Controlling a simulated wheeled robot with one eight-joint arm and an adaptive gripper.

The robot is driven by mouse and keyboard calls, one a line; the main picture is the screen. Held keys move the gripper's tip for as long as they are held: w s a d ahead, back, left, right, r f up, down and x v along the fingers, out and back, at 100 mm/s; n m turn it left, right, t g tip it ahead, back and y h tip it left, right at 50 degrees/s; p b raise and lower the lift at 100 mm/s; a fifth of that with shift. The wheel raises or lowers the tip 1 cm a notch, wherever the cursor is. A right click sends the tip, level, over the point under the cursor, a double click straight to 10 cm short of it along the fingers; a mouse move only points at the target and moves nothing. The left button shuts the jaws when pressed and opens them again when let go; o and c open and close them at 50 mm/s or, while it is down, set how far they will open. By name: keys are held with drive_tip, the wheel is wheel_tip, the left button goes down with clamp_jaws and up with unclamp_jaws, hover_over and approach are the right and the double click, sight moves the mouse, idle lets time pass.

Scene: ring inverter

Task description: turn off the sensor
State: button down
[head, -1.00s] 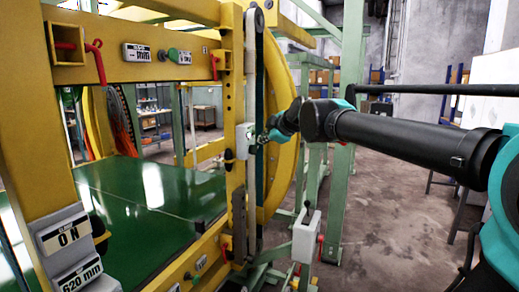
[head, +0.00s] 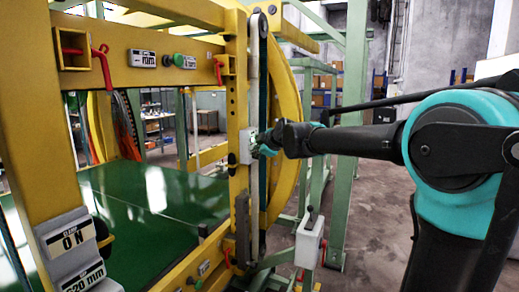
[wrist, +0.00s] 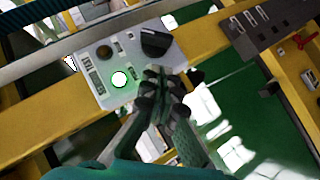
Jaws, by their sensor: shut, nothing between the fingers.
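A light grey control box (wrist: 122,62), which looks like the sensor's panel, is fixed to the yellow post. In the wrist view it bears a large black knob (wrist: 155,42), a dark round button (wrist: 104,52) and a bright, white-green lit spot (wrist: 119,79). In the head view the box (head: 246,146) is small and partly hidden by my gripper (head: 264,145). In the wrist view my gripper (wrist: 165,82) is shut and empty, its fingertips over the box's lower right edge, below the knob. I cannot tell whether they touch it.
The yellow frame (head: 130,78) carries red levers and a green knob (head: 178,60). A green table (head: 150,205) lies inside it. A yellow wheel (head: 284,130) stands just behind the post. A grey box with a lever (head: 309,238) stands lower right. Open floor lies to the right.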

drive_tip(key=shift+w+d+f, duration=0.25)
drive_tip(key=shift+w+f, duration=0.25)
drive_tip(key=shift+w, duration=0.05)
drive_tip(key=shift+w+d+f, duration=0.25)
drive_tip(key=shift+w+f, duration=0.25)
drive_tip(key=shift+s, duration=0.1)
